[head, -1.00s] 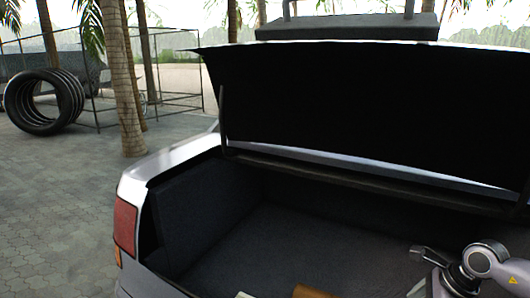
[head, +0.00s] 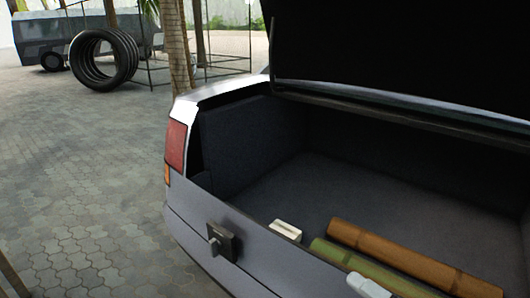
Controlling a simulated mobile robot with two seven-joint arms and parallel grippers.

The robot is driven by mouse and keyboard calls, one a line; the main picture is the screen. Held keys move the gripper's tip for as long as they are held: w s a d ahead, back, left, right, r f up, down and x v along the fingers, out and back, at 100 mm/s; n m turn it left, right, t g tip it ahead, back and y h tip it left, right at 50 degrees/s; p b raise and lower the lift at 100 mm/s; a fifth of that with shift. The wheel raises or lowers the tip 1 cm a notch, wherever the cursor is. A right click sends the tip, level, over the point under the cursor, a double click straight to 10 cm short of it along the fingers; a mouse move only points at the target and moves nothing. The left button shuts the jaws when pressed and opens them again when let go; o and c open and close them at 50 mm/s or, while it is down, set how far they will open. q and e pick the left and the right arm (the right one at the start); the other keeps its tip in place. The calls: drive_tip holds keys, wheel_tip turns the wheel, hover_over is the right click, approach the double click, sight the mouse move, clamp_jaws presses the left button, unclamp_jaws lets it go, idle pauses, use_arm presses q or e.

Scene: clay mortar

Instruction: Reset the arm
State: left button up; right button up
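Neither of my grippers can be made out in the head view. A pale grey-white piece (head: 368,285) shows at the bottom edge by the green pole; I cannot tell whether it is part of my arm or a separate thing. The open car trunk (head: 250,150) fills the middle and right, with its dark lid (head: 400,60) raised. Inside lie a brown pole (head: 400,258), a green pole (head: 350,262) in front of it, and a small white block (head: 286,230) to their left.
A dark square fitting with a knob (head: 222,242) sits on the car's rear panel (head: 260,262). Open paved ground (head: 90,200) lies to the left. A stack of black tyres (head: 104,57), a tree trunk (head: 177,50) and a dark vehicle-like shape (head: 45,38) stand farther back.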

use_arm(q)
wheel_tip(320, 180, down, 7)
drive_tip(key=d+b, duration=0.2)
drive_tip(key=b, duration=0.7)
use_arm(e)
drive_tip(key=s+a+f+m+g+h, duration=0.15)
drive_tip(key=s+f+m+h, duration=0.3)
drive_tip(key=f+m, duration=0.7)
drive_tip(key=s+a+f+m+g+h, duration=0.1)
drive_tip(key=s+f+m+g+h, duration=0.3)
drive_tip(key=f+m, duration=0.7)
use_arm(q)
drive_tip(key=s+a+r+p, duration=0.1)
drive_tip(key=a+r+p, duration=0.1)
drive_tip(key=r+p, duration=0.6)
drive_tip(key=s+a+r+p, duration=0.1)
drive_tip(key=r+p, duration=0.6)
drive_tip(key=p, duration=0.9)
drive_tip(key=shift+a+r+g+y, duration=0.3)
drive_tip(key=shift+a+r+y, duration=0.1)
drive_tip(key=shift+a, duration=0.4)
use_arm(e)
drive_tip(key=s+d+r+t, duration=0.1)
drive_tip(key=d+r, duration=0.1)
drive_tip(key=r, duration=0.6)
drive_tip(key=s+d+r+t, duration=0.1)
drive_tip(key=s+d+r, duration=0.1)
drive_tip(key=r, duration=0.7)
drive_tip(key=shift+d+m+h, duration=0.4)
drive_tip(key=shift+m+h, duration=0.05)
